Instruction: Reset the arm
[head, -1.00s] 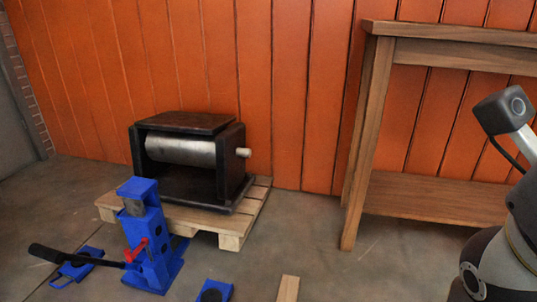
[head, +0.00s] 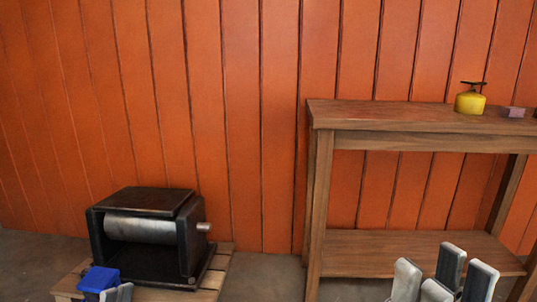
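My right gripper (head: 442,272) stands at the bottom right of the head view, its grey fingers pointing up. The fingers are spread apart with nothing seen between them, in front of the wooden table's lower shelf. At the bottom left, two small grey tips that look like my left gripper (head: 117,293) show just in front of the blue press. Most of that gripper is cut off by the frame's edge, so I cannot tell whether it is open or whether it touches the press. Only the top of the blue press (head: 98,278) is in view.
A black roller press (head: 150,232) with a metal cylinder sits on a wooden pallet (head: 215,275) at left. A wooden table (head: 400,118) stands at right, with a yellow canister (head: 470,102) and a small purplish block (head: 513,112) on top. An orange plank wall (head: 240,120) closes the back.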

